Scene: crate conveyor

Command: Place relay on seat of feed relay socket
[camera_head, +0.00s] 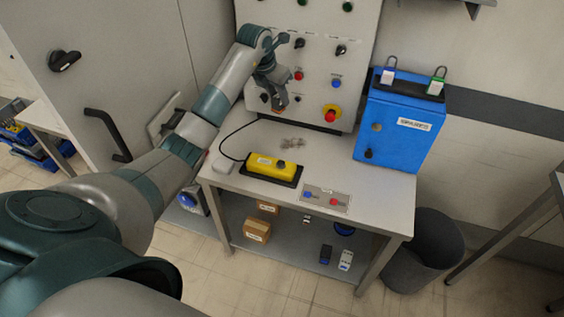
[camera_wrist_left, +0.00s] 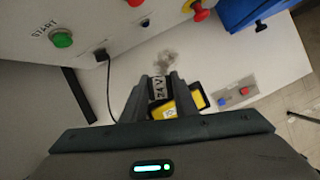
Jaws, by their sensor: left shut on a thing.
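My left gripper (camera_head: 278,104) is in front of the lower part of the grey control panel, above the back of the table. In the left wrist view, the left gripper (camera_wrist_left: 157,92) is shut on a small block with a white "24 V" label, the relay (camera_wrist_left: 157,88). The fingers cover its sides. In the head view the relay is too small and hidden to make out clearly. I cannot pick out the feed relay socket for certain in either view. My right gripper is not in view.
A yellow pendant (camera_head: 272,166) with a black cable lies on the table (camera_head: 380,190). A plate with blue and red buttons (camera_head: 325,198) is at its front. A blue "SPARES" cabinet (camera_head: 395,125) stands at the right. The panel (camera_head: 318,60) carries knobs and buttons. Boxes (camera_head: 257,230) sit below.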

